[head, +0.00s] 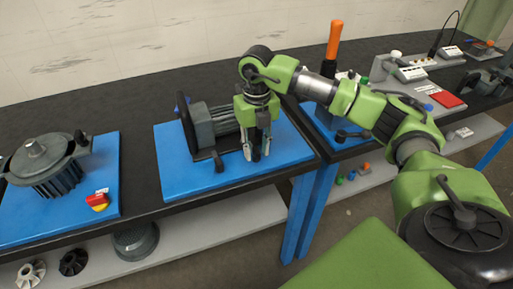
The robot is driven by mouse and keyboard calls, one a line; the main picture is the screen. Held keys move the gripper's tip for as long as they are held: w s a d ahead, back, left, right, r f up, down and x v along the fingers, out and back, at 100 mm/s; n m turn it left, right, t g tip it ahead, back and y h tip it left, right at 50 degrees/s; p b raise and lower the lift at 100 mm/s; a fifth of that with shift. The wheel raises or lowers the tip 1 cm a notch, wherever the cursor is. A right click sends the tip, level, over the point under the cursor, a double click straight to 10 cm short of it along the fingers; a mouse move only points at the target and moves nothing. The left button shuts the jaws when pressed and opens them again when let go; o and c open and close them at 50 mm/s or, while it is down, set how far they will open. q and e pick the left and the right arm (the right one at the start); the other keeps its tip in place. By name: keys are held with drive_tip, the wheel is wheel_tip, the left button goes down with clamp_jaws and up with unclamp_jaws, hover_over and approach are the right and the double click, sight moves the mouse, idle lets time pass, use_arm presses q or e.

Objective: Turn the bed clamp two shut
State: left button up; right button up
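My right gripper (257,154) points straight down over the right part of the middle blue plate (185,178). Its two fingertips are low, near the plate, with a dark upright piece between them. I cannot tell if that piece is a clamp handle or part of the gripper, nor if the fingers press on it. A grey, ribbed motor-like unit (203,127) sits on the plate just left of the gripper, partly hidden by it. A dark lever with a knob (219,164) stands at its front. Which part is bed clamp two is not clear. My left gripper is out of view.
An orange-handled tool (334,40) stands upright behind my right arm. A grey lower shelf (205,221) holds loose parts.

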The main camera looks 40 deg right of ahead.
sight(257, 149)
drive_tip(key=shift+r, duration=0.2)
wheel_tip(257, 149, up, 12)
drive_tip(key=shift+f, duration=0.2)
